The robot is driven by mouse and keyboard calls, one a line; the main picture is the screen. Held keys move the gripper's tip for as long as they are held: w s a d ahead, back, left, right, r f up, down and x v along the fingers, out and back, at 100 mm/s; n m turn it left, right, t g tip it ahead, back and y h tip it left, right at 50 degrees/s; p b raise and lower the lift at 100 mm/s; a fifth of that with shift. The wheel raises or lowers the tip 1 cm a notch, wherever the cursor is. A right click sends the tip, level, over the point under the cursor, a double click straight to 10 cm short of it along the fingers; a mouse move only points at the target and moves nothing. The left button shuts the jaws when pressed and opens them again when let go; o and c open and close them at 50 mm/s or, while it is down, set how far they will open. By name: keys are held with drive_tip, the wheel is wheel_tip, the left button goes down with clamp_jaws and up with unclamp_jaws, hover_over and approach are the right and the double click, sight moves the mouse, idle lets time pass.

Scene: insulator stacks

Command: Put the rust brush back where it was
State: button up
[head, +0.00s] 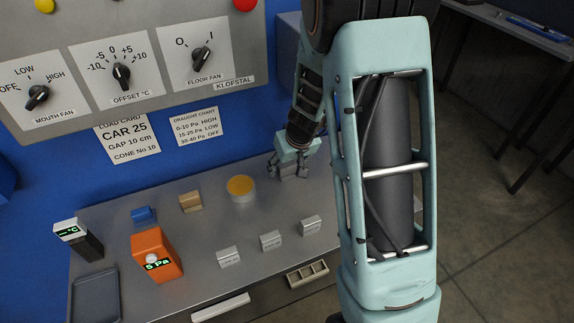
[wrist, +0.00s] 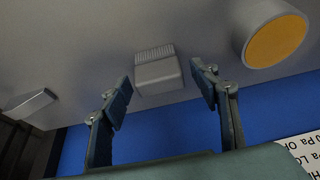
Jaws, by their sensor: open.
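A grey block with a finely ridged, bristle-like end (wrist: 156,72) lies on the grey bench top in the wrist view; it looks like the rust brush. My gripper (wrist: 161,82) is open, with one finger on each side of the block, and a gap shows at both sides. In the head view my gripper (head: 290,172) is low over the back right of the bench (head: 200,240), right of the round tin with a yellow top (head: 241,188). My gripper and arm hide the block there, so I cannot tell its height against the fingers.
The yellow-topped tin also shows close by in the wrist view (wrist: 275,40). A tan block (head: 190,202), a blue block (head: 143,214), an orange meter (head: 156,255) and a dark tray (head: 95,297) are to the left. Small grey blocks (head: 271,241) line the front. The blue wall (head: 70,170) stands behind.

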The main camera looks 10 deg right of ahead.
drive_tip(key=p+v, duration=0.3)
drive_tip(key=v, duration=0.8)
drive_tip(key=shift+s+r, duration=0.15)
drive_tip(key=shift+r, duration=0.2)
drive_tip(key=shift+d, duration=0.1)
